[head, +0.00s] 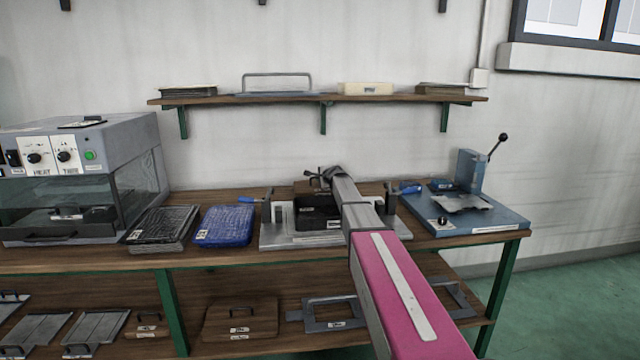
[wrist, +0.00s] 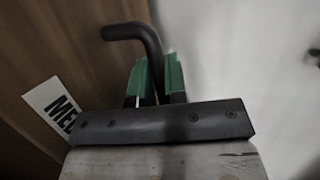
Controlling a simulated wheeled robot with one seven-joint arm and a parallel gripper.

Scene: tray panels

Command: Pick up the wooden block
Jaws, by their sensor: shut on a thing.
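A brown wooden block (wrist: 50,50) fills the left of the wrist view, with a white label starting "ME" at its lower edge. A bent black handle (wrist: 135,32) is in front of it. My gripper (wrist: 157,75) has its green-padded fingers closed around the handle. In the head view, my gripper (head: 325,176) is over the middle of the bench, beyond my pink arm. A small brown part, apparently the block (head: 303,186), shows there behind a black box. Whether the block is clear of its support cannot be told.
The black box (head: 316,211) sits in a metal fixture (head: 275,234) with blue-handled clamps. A blue press (head: 465,215) stands to the right; blue (head: 224,226) and black (head: 162,224) panels lie left. A wall shelf (head: 225,100) is above. Another wooden piece (head: 240,315) lies below.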

